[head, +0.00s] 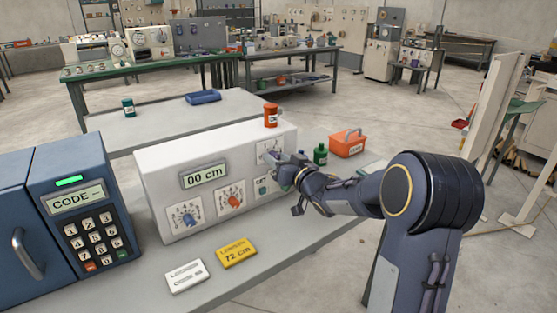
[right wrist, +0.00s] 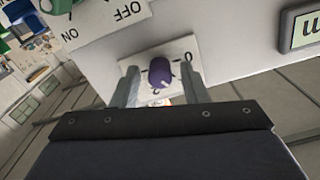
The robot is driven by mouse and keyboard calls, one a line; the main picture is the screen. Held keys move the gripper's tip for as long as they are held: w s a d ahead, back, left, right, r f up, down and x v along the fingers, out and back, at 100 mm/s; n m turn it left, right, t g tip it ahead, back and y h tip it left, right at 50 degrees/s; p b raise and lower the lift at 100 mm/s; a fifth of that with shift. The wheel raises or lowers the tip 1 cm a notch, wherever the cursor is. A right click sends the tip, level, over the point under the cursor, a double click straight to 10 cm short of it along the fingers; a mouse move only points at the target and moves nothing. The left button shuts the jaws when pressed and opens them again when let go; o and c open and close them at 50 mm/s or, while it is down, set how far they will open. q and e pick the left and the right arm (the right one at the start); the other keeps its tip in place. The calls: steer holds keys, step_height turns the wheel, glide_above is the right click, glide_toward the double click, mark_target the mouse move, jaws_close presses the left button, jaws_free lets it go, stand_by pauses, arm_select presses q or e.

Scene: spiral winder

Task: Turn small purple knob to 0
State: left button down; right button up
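The small purple knob (right wrist: 160,77) sits on a white plate (right wrist: 178,48) on the machine front, with a 0 near the plate's corner in the right wrist view. My right gripper (right wrist: 160,72) is open, with one finger on each side of the knob; I cannot tell whether they touch it. In the head view the right gripper (head: 284,178) is at the right part of the white machine (head: 225,150) and hides the knob, while part of its plate (head: 268,148) shows. The machine's display (head: 204,175) reads 00 cm. My left gripper is not in view.
A blue knob (head: 187,217) and a red knob (head: 235,200) are on the front's lower dials. An ON/OFF plate (right wrist: 105,18) is close to the gripper. A blue keypad box (head: 85,200), yellow card (head: 236,252), green bottle (head: 320,154) and orange box (head: 347,144) stand nearby.

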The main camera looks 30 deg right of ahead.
jaws_close()
steer(key=shift+n+b, duration=4.75)
steer(key=shift+n, duration=1.25)
